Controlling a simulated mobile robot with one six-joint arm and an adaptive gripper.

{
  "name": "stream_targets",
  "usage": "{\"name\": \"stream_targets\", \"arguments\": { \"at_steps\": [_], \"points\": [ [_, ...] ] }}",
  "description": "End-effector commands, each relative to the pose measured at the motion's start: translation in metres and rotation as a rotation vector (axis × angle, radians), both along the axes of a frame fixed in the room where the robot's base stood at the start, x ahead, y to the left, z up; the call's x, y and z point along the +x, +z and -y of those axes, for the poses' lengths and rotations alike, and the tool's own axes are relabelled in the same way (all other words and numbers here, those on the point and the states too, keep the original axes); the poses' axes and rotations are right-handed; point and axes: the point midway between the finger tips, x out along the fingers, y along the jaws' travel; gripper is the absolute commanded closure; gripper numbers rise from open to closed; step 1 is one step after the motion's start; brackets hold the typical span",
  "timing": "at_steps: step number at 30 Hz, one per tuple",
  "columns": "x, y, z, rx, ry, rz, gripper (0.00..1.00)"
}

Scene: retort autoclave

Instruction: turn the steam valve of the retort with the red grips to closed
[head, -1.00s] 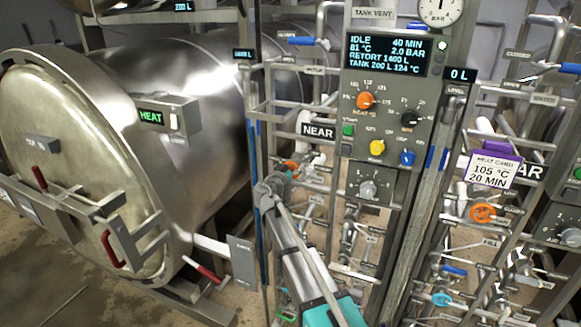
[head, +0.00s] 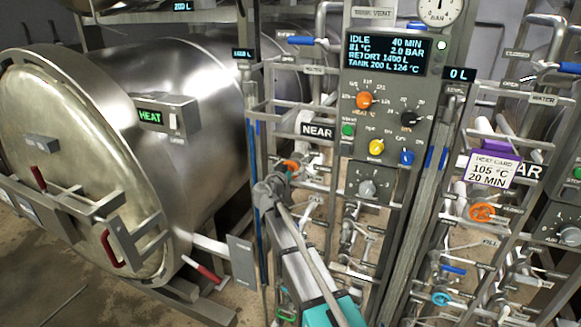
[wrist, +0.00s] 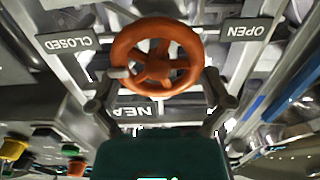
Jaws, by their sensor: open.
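The retort with the red grips (head: 80,160) is the large steel vessel at the left in the head view, its round door shut. Red grips (head: 113,248) show on its door bars. An orange handwheel (wrist: 157,62) with a small side knob sits in front of my gripper in the wrist view, between upside-down CLOSED (wrist: 68,41) and OPEN (wrist: 248,30) plates. It shows partly behind my arm in the head view (head: 291,164). My gripper (wrist: 156,85) is open, its fingers either side of the wheel's lower part; contact cannot be told.
A NEAR plate (head: 317,131) hangs by the wheel. The control panel (head: 386,100) stands to its right, reading IDLE, 81 °C, 2.0 BAR. Pipes and posts crowd the wheel closely. Another orange wheel (head: 482,212) is farther right, below a heat card (head: 492,170).

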Motion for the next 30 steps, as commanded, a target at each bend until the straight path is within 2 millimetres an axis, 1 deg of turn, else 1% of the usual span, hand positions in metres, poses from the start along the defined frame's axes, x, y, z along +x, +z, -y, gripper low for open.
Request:
{"name": "stream_targets", "arguments": {
  "at_steps": [5,8,11,18,24,30],
  "points": [
    [-0.008,0.0,-0.003,0.0,0.001,0.0,0.0],
    [-0.017,0.0,-0.006,0.0,0.002,0.0,0.0],
    [-0.03,0.0,-0.009,0.0,0.001,0.0,0.0],
    [-0.066,0.0,-0.023,0.0,0.002,0.0,0.0],
    [-0.094,0.0,-0.033,0.0,0.002,-0.001,0.0],
    [-0.109,0.0,-0.039,0.001,0.001,-0.001,0.0]
  ]
}}
